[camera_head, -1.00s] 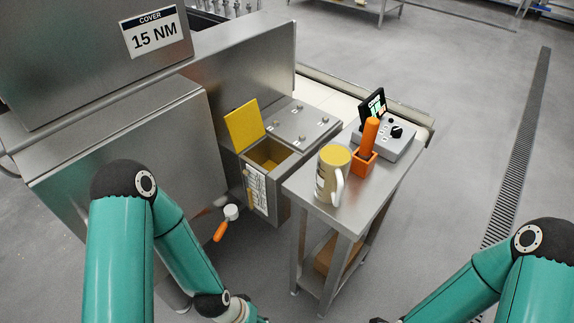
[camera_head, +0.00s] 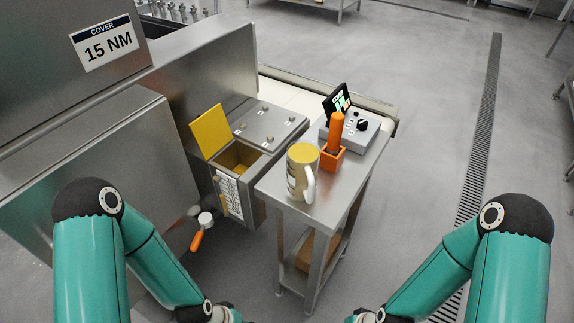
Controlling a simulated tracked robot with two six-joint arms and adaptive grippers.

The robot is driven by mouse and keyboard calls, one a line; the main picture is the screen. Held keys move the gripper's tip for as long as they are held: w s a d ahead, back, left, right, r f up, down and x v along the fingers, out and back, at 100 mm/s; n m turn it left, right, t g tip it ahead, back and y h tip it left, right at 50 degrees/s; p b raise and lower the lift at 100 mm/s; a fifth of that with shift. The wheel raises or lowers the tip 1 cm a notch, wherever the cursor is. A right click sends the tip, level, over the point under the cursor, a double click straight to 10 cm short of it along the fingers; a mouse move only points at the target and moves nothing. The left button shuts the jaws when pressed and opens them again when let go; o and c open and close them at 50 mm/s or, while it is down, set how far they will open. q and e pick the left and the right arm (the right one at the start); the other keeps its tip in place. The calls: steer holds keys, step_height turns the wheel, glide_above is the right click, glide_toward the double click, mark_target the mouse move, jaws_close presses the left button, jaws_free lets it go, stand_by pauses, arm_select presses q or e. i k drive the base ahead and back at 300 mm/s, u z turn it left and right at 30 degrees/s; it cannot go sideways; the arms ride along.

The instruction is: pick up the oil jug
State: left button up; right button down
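The oil jug (camera_head: 301,175) is a pale, cup-shaped vessel with yellow showing at its top and a white handle on its right side. It stands upright on the near left part of the small steel table (camera_head: 330,196). My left gripper (camera_head: 228,316) shows only partly at the bottom edge, below and left of the jug and well apart from it. My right gripper (camera_head: 362,316) also shows only partly at the bottom edge, below and right of the jug. The fingers of both are cut off by the frame.
Behind the jug stand an orange holder with an orange-handled tool (camera_head: 335,135) and a grey control box (camera_head: 355,129) with a screen. Left is a steel box with an open yellow lid (camera_head: 210,131). An orange-handled valve (camera_head: 199,238) sticks out below. Floor right is clear.

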mark_target(303, 155)
steer(key=z, duration=1)
steer(key=i, duration=0.15)
steer(key=u, duration=2.6)
steer(key=k, duration=1.5)
steer(key=z, duration=0.3)
steer(key=i, duration=1)
steer(key=z, duration=0.05)
